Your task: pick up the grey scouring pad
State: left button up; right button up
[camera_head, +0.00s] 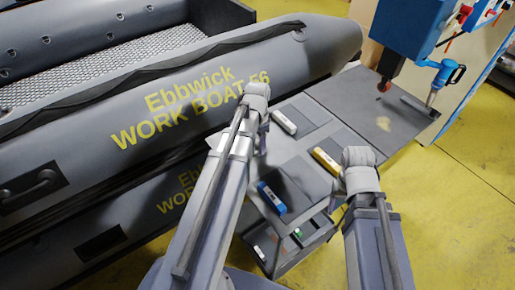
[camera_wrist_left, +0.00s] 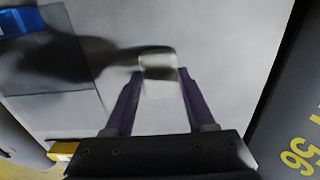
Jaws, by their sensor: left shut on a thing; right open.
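A small pale grey block, which looks like the grey scouring pad (camera_wrist_left: 158,82), sits between the two dark fingers of my left gripper (camera_wrist_left: 159,72) in the left wrist view. The gripper is shut on it, over a plain light grey surface; I cannot tell whether the pad is clear of it. In the head view my left wrist (camera_head: 257,96) hides its fingers and the pad. My right gripper (camera_head: 343,184) is over the right side of the grey worktop, open, with its fingers mostly hidden by my wrist.
An open drawer (camera_head: 283,262) shows below. Grey inflatable boats (camera_head: 120,110) stand close on the left. A blue machine (camera_head: 410,30) stands at back right.

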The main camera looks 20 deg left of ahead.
aim_at(257, 145)
pick_arm(q)
jog(key=c, duration=0.5)
jog(key=shift+r, duration=0.1)
notch_tip(257, 145, up, 10)
jog(key=p, duration=1)
